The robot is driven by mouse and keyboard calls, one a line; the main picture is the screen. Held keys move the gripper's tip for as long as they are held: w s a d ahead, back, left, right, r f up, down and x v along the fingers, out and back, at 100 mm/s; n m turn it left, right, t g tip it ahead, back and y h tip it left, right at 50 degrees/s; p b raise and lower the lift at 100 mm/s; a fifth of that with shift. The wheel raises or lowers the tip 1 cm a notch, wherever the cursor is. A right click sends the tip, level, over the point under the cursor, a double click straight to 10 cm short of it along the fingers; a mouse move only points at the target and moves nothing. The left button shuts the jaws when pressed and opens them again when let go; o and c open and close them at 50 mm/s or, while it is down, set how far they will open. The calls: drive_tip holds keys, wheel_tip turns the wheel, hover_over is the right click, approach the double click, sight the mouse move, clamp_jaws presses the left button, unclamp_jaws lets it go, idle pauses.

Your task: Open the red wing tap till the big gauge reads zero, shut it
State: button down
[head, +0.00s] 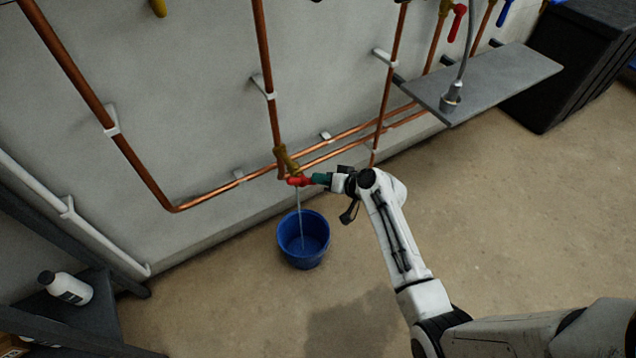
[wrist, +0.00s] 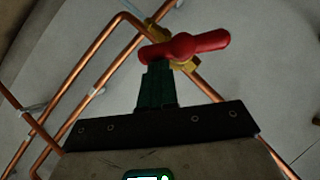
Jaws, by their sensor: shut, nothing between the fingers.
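The red wing tap (head: 299,181) sits on a brass valve body at the foot of a vertical copper pipe. A thin stream of water (head: 301,222) runs from it into a blue bucket (head: 304,239) on the floor. My gripper (head: 321,179) is at the right of the tap in the head view, its fingertips at the red wing. In the wrist view the red wing (wrist: 186,46) lies across the ends of my green fingers (wrist: 157,88), which are closed together with nothing between them. Whether they touch the wing I cannot tell. The big gauge is not in view.
A grey shelf (head: 520,75) juts from the wall at the upper right, beside a black cabinet (head: 570,65). Copper pipes run along the wall. A white bottle (head: 66,288) stands on a dark rack at lower left. The floor around the bucket is clear.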

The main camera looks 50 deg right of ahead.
wheel_tip(320, 180, down, 3)
drive_tip(key=m+t+y+b, duration=0.1)
drive_tip(key=m+y+b, duration=0.1)
drive_tip(key=b, duration=0.3)
drive_tip(key=shift+r+m+t+y, duration=0.15)
drive_tip(key=shift+m+t+y, duration=0.2)
drive_tip(key=shift+m, duration=0.25)
drive_tip(key=shift+a, duration=0.1)
